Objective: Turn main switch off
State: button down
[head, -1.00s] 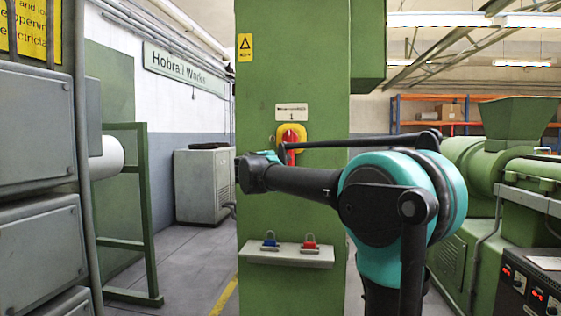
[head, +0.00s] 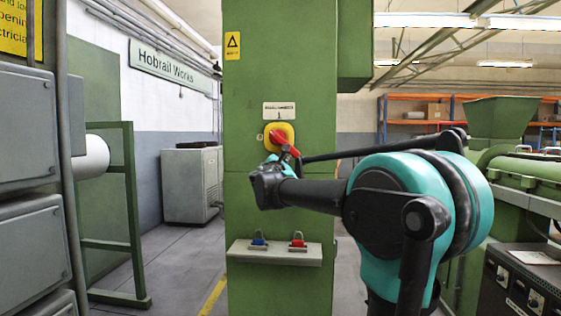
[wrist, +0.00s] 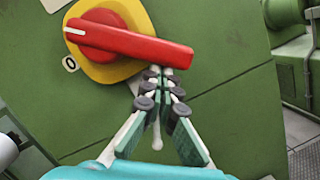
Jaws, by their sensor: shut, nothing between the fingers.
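The main switch has a red handle (head: 280,136) on a yellow plate (head: 266,132), on the front of the green cabinet. In the head view the handle slants down to the right. In the wrist view the red handle (wrist: 140,46) lies across the yellow plate (wrist: 112,72), its white mark at the left end near a "0" label (wrist: 70,64). My gripper (wrist: 160,76) is shut and empty. Its fingertips are just under the handle's right part, at or very close to its lower edge; contact is unclear. The head view shows my gripper (head: 284,158) just below the handle.
A ledge (head: 275,256) lower on the green cabinet (head: 280,205) holds a blue padlock (head: 258,240) and a red padlock (head: 298,242). A green machine (head: 512,160) stands at the right. Grey boxes (head: 25,130) line the left, with open floor between.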

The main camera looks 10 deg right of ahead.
jog(key=d+r+n, duration=0.1)
jog(key=n, duration=0.1)
jog(key=d+r+n+t+y, duration=0.1)
jog(key=n, duration=0.2)
jog(key=s+d+r+n+y, duration=0.1)
jog(key=n, duration=0.2)
jog(key=shift+s+d+r+t, duration=0.1)
jog(key=shift+d+r+t, duration=0.2)
jog(key=shift+d+r, duration=0.1)
jog(key=shift+r, duration=0.2)
jog(key=shift+f, duration=0.1)
jog(key=s+a+f, duration=0.3)
jog(key=s+f, duration=0.3)
jog(key=s, duration=0.3)
jog(key=shift+f, duration=0.15)
